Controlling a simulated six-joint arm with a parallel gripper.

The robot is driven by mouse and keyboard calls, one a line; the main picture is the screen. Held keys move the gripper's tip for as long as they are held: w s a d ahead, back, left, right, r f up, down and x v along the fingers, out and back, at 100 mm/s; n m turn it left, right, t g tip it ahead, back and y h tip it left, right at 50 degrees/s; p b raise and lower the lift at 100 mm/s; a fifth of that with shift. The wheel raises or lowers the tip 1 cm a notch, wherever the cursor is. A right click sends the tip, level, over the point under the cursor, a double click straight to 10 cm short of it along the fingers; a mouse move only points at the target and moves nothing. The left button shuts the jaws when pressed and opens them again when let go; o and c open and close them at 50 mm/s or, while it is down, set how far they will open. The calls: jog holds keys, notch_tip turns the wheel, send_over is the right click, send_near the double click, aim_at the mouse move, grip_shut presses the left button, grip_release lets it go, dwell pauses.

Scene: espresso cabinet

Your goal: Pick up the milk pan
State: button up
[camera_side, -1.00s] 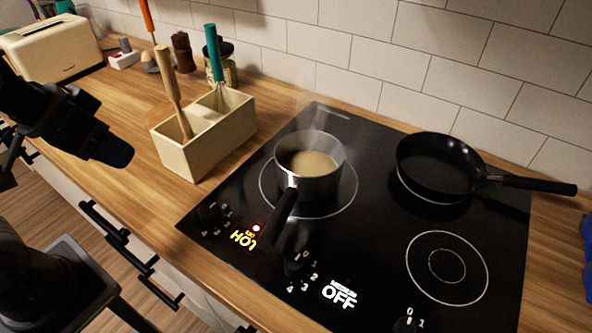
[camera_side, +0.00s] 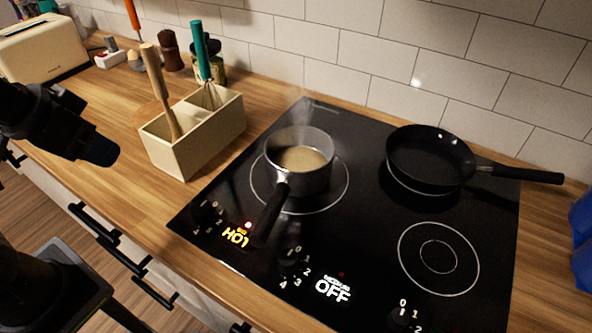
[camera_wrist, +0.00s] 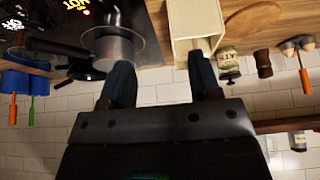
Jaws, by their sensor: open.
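The milk pan (camera_side: 297,174) is a small steel pot with a black handle (camera_side: 271,213). It stands on the left burner of the black hob with pale, steaming liquid inside. Its handle points toward the hob's front edge. In the wrist view the pan (camera_wrist: 115,48) is at upper left, beyond the fingers. My gripper (camera_wrist: 163,78) is open and empty, its two dark fingers apart. In the side view my gripper (camera_side: 103,152) is at far left, above the counter's front edge, well away from the pan. The utensil box lies between them.
A cream utensil box (camera_side: 190,153) with a wooden tool and a teal whisk stands left of the hob (camera_side: 345,250). A black frying pan (camera_side: 430,157) sits on the back right burner. The hob shows a glowing HOT sign (camera_side: 236,237). A toaster (camera_side: 42,48) is at far left.

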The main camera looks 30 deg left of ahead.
jog(key=w+d+f+m+t+h, duration=0.1)
jog(key=w+d+f+m+t, duration=0.15)
jog(key=w+m, duration=0.45)
jog(key=w+d+f+m+t+h, duration=0.1)
jog(key=w+f+m+t, duration=0.2)
jog(key=w+m, duration=0.3)
jog(key=m+g+h, duration=0.2)
jog(key=m+h, duration=0.8)
jog(key=m, duration=0.4)
send_near(278, 195)
jog(key=shift+w+d+f, duration=0.35)
jog(key=shift+w+f, duration=0.25)
jog(key=shift+w+d+f, duration=0.35)
jog(key=shift+w+f, duration=0.2)
jog(key=shift+w, duration=0.05)
jog(key=shift+w+d, duration=0.1)
jog(key=shift+d, duration=0.2)
jog(key=shift+t, duration=0.25)
jog(key=x, duration=0.7)
jog(key=shift+a+f, duration=0.1)
